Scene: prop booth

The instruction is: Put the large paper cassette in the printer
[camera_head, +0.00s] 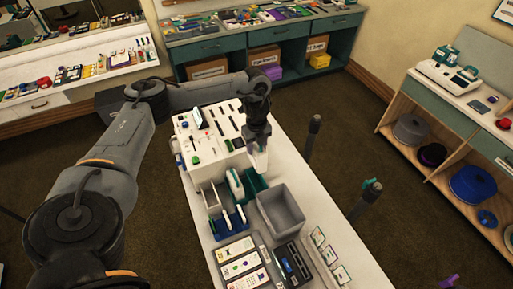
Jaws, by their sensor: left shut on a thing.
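My left gripper (258,146) reaches in from the left and points down over the middle of the white table. It is shut on a pale, whitish piece (258,160); its jaws hide part of it, and I cannot tell for sure that it is the large paper cassette. The held piece is just above or behind a dark green holder (256,181); I cannot tell if they touch. A white block with dark slots (212,137) stands left of the gripper; I cannot tell whether it is the printer. My right gripper is not in view.
A grey open bin (281,211) stands in front of the gripper, with a blue rack (229,220) to its left. Flat trays (243,266) lie nearer. Two dark upright posts (314,133) (368,195) rise right of the table. A shelf bench (462,137) stands far right.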

